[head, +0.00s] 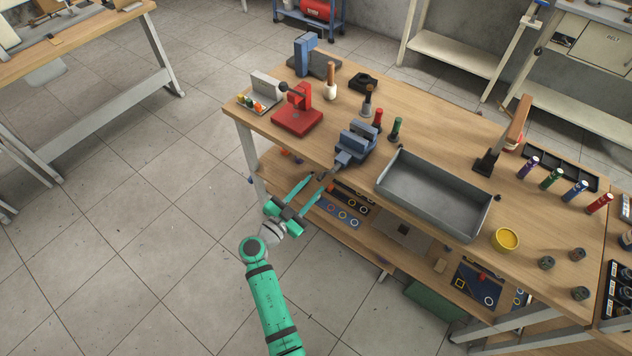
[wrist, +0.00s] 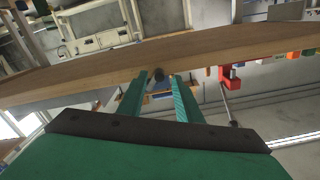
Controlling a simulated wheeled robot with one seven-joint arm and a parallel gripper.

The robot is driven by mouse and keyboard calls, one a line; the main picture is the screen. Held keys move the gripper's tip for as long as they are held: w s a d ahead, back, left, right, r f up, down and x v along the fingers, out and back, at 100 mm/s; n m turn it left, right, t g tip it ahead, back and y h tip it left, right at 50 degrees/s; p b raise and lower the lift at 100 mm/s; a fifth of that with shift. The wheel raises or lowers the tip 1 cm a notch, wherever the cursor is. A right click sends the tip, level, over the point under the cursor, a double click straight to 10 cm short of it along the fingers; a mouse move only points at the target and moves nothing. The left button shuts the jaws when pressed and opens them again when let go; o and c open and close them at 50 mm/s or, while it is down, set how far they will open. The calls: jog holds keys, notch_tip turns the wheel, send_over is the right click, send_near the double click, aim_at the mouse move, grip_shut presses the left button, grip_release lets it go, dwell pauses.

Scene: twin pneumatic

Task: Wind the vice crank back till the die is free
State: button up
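The blue-grey vice (head: 356,141) stands at the near edge of the wooden bench. Its crank end (head: 342,162) points toward my arm, over the edge. I cannot make out the die between the jaws. My gripper (head: 318,180) is in front of the bench edge, just short of the crank, with its two green fingers spread apart and nothing held.
A grey tray (head: 437,190) stands right of the vice. A red press-like tool (head: 298,112) stands left of it. Green (head: 396,130) and red (head: 378,118) handled pieces stand close behind the vice. The bench's lower shelf (head: 375,235) lies below my gripper. Floor (head: 150,260) to the left is clear.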

aim_at(328, 172)
jog(key=shift+x, duration=1.6)
grip_shut()
jog(key=shift+f+n, duration=0.15)
jog(key=shift+n, duration=0.15)
